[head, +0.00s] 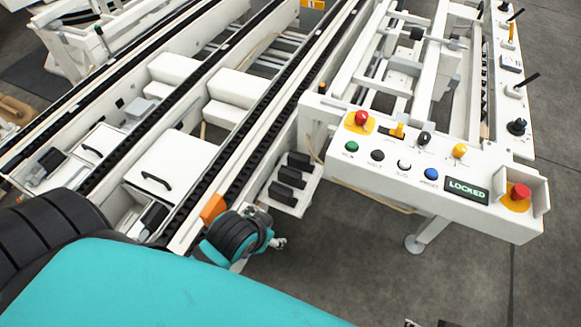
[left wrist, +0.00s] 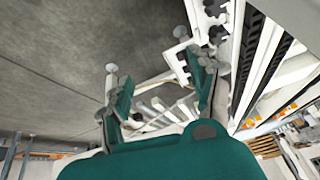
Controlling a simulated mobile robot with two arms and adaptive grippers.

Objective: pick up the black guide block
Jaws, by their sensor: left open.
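Three black guide blocks (head: 291,177) sit in a row on a small white shelf (head: 312,184) beside the conveyor, below the control panel's left end. I cannot tell which one the task means. My left gripper (head: 279,243) is just below and in front of the shelf in the head view, apart from the blocks and mostly hidden by its wrist. In the left wrist view, its two teal fingers with grey round pads stand wide apart with nothing between them. My right gripper is not clearly seen.
The white control panel (head: 420,185) with coloured buttons, a red stop button (head: 519,192) and a "LOCKED" display (head: 466,190) overhangs right of the shelf. The conveyor's black chain rails (head: 265,105) and an orange end piece (head: 213,208) are close left. Grey floor (head: 350,245) is open below the panel.

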